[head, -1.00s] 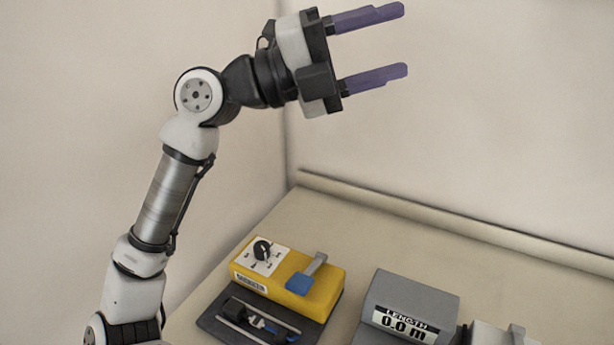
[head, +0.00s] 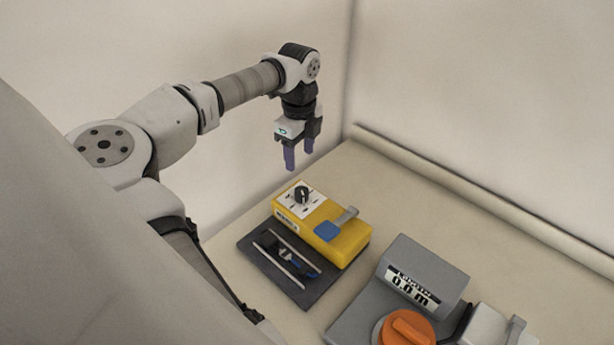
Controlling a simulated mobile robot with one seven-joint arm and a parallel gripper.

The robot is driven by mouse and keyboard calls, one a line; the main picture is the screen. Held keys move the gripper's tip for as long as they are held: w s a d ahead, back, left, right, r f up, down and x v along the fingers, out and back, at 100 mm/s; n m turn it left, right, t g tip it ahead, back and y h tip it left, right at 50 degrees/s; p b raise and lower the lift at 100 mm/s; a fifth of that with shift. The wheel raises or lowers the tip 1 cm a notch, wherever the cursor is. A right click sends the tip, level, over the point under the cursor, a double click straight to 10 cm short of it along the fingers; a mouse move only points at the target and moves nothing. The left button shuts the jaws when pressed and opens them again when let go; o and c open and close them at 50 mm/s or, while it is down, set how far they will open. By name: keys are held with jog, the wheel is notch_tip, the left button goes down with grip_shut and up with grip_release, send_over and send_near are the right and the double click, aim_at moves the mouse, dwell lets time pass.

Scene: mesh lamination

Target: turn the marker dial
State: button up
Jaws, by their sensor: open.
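The marker is a yellow box (head: 345,243) on a dark base plate (head: 318,291). Its black dial (head: 303,194) sits on a white marked face at the box's far left end. A blue-tipped lever (head: 328,231) is on the box's top, to the right of the dial. My gripper (head: 299,166) points down with its purple fingers apart and empty. In the picture it is just above the dial, with a gap between. I cannot tell its exact height or depth.
A grey device (head: 428,268) with a length display reading 0.0 m and an orange knob (head: 405,329) stands to the right. A light grey part (head: 494,322) is beside it. A raised edge (head: 480,200) runs along the table's back.

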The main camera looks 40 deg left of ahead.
aim_at(301, 190)
notch_tip(301, 190, down, 11)
jog(key=b, duration=0.4)
jog(key=shift+d+f, duration=0.1)
jog(key=shift+f, duration=0.05)
jog(key=shift+c, duration=0.3)
jog(key=c, duration=0.9)
